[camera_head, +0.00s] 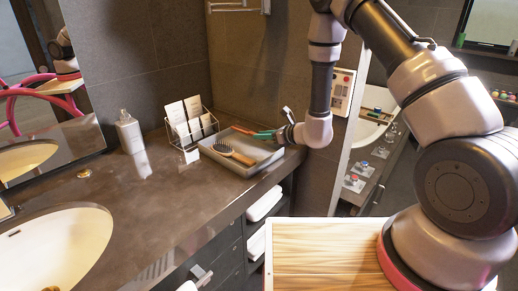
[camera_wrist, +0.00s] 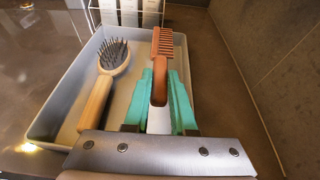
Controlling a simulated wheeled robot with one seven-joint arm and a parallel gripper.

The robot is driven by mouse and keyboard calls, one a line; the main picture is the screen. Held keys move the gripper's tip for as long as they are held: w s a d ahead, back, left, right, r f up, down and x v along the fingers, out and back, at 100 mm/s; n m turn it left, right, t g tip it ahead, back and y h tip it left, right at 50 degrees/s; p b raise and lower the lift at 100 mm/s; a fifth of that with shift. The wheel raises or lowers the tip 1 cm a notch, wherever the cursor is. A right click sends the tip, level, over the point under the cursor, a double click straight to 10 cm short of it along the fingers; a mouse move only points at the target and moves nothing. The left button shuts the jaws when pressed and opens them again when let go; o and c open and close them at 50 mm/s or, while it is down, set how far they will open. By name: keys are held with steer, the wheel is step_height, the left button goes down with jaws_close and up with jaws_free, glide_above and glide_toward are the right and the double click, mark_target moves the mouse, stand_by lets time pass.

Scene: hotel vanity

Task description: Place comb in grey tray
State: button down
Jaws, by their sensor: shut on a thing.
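My gripper (camera_wrist: 162,107) with teal fingers is shut on the handle end of an orange-brown comb (camera_wrist: 164,45). In the wrist view the comb points away from me, its toothed end over the far right part of the grey tray (camera_wrist: 61,98). In the head view my gripper (camera_head: 264,135) is at the tray's back right side, and the comb (camera_head: 242,130) shows as a small reddish strip above the tray (camera_head: 262,157). I cannot tell whether the comb touches the tray. A wooden hairbrush (camera_wrist: 97,100) lies in the tray's left part, beside the comb.
A wire rack with cards (camera_head: 190,122) stands behind the tray on the left. A soap bottle (camera_head: 130,132) and a sink (camera_head: 60,240) are farther left on the dark counter (camera_head: 160,195). A wall (camera_wrist: 275,80) rises close on the right in the wrist view.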

mark_target(262, 153)
step_height(262, 153, down, 6)
steer(key=shift+r, duration=0.25)
steer(key=shift+f, duration=0.25)
